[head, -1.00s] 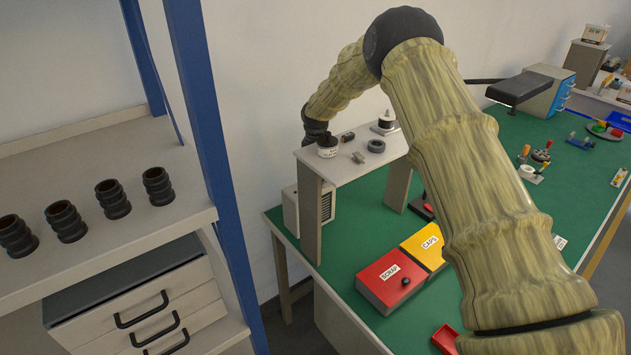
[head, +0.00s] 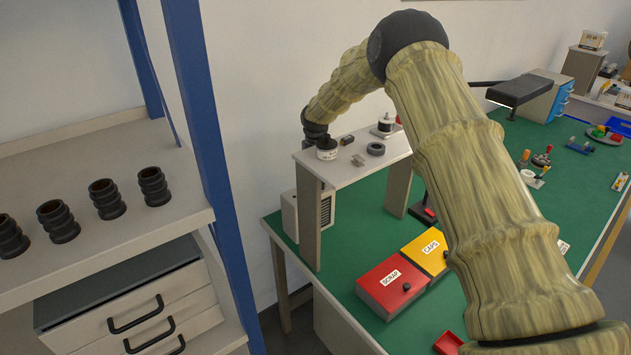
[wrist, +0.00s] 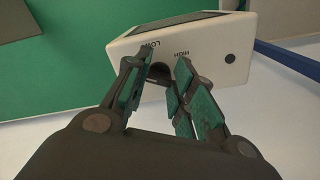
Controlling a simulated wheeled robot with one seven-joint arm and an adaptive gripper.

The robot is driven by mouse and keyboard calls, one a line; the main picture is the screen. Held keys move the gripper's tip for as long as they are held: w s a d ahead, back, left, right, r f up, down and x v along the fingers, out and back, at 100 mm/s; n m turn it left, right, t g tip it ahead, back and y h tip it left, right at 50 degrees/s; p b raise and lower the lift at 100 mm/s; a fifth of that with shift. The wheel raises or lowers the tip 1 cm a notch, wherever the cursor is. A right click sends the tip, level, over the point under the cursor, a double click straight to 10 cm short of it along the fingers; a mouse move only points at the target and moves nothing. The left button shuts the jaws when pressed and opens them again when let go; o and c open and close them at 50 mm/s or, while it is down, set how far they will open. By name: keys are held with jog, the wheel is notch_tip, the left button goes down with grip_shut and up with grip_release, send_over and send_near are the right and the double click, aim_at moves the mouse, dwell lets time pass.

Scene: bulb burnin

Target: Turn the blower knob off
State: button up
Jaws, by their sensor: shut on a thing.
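The blower is a pale box with a dark grille (head: 327,210), standing under the small raised shelf at the back left of the green bench. In the wrist view, its pale face (wrist: 205,50) carries the words LOW and HIGH. The dark knob (wrist: 161,72) sits below these words, between my fingers. My gripper (wrist: 158,68) is shut on the knob, with green pads on either side of it. The fingers cover part of the knob and the face, and I cannot tell which mark the knob points to. In the head view my gripper is hidden behind the shelf.
The raised shelf (head: 350,168) holds a round tin (head: 327,152), a dark ring (head: 375,149) and other small parts. A red SCRAP box (head: 392,288) and a yellow CAPS box (head: 428,250) lie in front. A blue rack post (head: 195,120) stands at left.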

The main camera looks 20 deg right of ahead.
jog(key=o, duration=1)
